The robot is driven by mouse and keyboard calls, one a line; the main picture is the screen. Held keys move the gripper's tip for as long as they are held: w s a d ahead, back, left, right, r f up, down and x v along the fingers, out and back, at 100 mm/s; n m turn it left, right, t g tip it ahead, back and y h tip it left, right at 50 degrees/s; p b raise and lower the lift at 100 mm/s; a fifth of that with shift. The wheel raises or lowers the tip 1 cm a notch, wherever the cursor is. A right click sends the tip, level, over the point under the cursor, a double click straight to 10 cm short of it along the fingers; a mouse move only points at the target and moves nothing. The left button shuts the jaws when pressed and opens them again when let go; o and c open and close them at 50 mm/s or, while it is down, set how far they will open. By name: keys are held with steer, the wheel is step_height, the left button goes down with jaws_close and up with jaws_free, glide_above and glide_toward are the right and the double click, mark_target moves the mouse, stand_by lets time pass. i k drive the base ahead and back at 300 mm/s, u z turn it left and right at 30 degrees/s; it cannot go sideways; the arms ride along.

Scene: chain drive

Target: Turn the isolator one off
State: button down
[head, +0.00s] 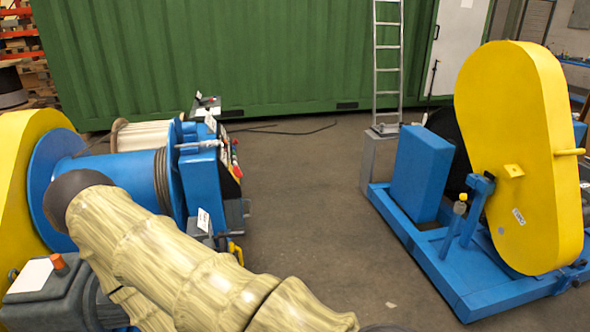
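I cannot pick out isolator one for certain in the head view. A blue control console (201,172) stands left of centre, with small red and other coloured controls (235,163) along its right edge, too small to tell apart. A grey box (38,285) with a white label and an orange knob (58,262) sits at the lower left. My arm crosses the lower left in a cream patterned cover and hides part of the machine behind it. My gripper is not in view.
A blue drum (103,178) beside a yellow guard (17,150) stands at left. A large yellow chain guard (515,150) on a blue frame (455,282) stands at right. The grey floor (310,205) between them is open. A ladder (388,65) and green container (210,55) stand behind.

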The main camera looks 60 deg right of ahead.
mark_target(237, 171)
steer(key=z, duration=1.6)
steer(key=i, duration=0.5)
steer(key=z, duration=0.05)
steer(key=k, duration=0.5)
steer(key=z, duration=0.65)
steer(key=i, duration=0.5)
steer(key=z, duration=0.45)
steer(key=i, duration=1.05)
steer(key=u, duration=0.85)
steer(key=i, duration=0.9)
steer(key=u, duration=0.85)
